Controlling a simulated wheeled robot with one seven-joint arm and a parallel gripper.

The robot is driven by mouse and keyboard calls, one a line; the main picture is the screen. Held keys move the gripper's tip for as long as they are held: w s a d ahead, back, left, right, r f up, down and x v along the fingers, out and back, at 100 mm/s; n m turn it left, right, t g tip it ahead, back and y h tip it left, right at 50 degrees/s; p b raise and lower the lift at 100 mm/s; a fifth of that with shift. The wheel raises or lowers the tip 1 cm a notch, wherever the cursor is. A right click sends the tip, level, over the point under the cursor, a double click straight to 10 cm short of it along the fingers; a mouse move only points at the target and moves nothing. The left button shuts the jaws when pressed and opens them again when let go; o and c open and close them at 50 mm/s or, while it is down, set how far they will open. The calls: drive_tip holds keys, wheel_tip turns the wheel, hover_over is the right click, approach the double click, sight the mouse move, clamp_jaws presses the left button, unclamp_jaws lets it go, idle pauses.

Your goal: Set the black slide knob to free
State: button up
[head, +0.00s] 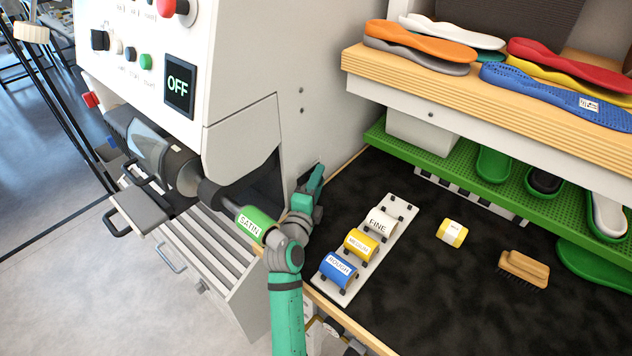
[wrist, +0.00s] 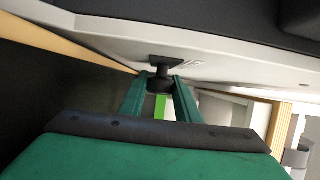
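The black slide knob (wrist: 160,84) shows in the wrist view, sticking out from a black plate on the pale machine panel. The two green fingers of my gripper (wrist: 160,79) stand apart on its left and right sides. The knob fills almost all the space between the fingertips. Whether they press on it or leave a thin gap cannot be told. Small lettering beside the plate is too blurred to read. In the head view my gripper (head: 314,186) is at the machine's right side panel, by the bench's left edge, and the knob is mostly hidden there.
The grinding machine (head: 240,150) has a screen (head: 180,86) reading OFF. A green SATIN roller (head: 251,223) is close left of my wrist. A white rack (head: 398,215) holds FINE, MEDIUM and ROUGH rollers. A brush (head: 524,268) and a yellow-white roll (head: 452,233) lie on the black bench top.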

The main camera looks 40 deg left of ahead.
drive_tip(key=o, duration=0.3)
drive_tip(key=shift+a, duration=0.1)
drive_tip(key=v, duration=1)
drive_tip(key=shift+s, duration=0.4)
